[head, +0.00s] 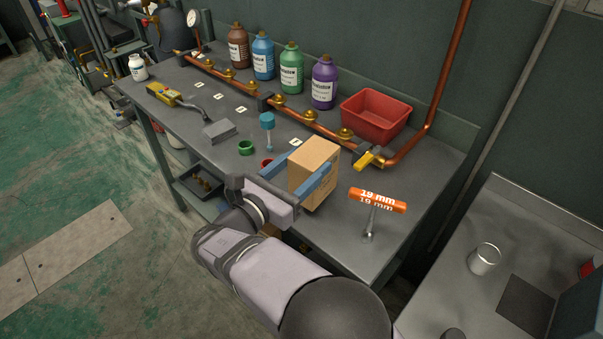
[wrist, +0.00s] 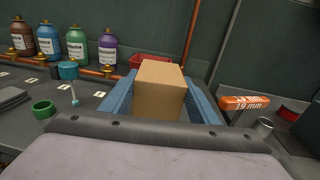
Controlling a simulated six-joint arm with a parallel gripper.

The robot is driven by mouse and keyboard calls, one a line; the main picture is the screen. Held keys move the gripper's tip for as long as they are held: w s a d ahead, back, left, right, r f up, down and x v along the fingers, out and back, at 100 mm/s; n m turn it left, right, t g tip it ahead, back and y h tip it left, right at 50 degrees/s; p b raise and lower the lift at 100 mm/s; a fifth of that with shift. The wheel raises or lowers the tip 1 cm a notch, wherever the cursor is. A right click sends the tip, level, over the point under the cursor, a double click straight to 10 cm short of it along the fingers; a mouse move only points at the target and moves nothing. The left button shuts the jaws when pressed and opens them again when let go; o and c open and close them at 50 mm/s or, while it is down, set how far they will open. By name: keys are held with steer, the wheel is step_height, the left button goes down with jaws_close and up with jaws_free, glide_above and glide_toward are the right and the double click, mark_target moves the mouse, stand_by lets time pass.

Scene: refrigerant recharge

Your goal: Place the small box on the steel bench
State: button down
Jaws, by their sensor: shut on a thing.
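The small box (head: 313,162) is plain brown cardboard. My gripper (head: 316,172) is shut on it, with one blue finger along each side. The box looks upright and is held over the front part of the long grey workbench (head: 345,225); the gap beneath it is hard to judge. The wrist view shows the box (wrist: 159,88) between the fingers, its underside hidden. I cannot tell for certain which is the steel bench.
An orange-handled 19 mm tool (head: 378,200) stands right of the box. A red bin (head: 376,116), copper pipe (head: 290,117) and several bottles (head: 291,68) line the back. A green ring (head: 246,147) lies left. The right bench holds a metal cup (head: 484,259) and dark mat (head: 526,304).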

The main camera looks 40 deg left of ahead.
mark_target(300, 182)
steer(key=shift+f+p, duration=0.3)
steer(key=shift+f, duration=1.55)
steer(key=shift+f, duration=0.15)
steer(key=c, duration=0.7)
jaws_free()
steer(key=shift+s, duration=0.1)
steer(key=s+d+b, duration=0.1)
steer(key=s+b, duration=0.2)
steer(key=s, duration=0.8)
steer(key=shift+s+r, duration=0.25)
steer(key=shift+s, duration=0.15)
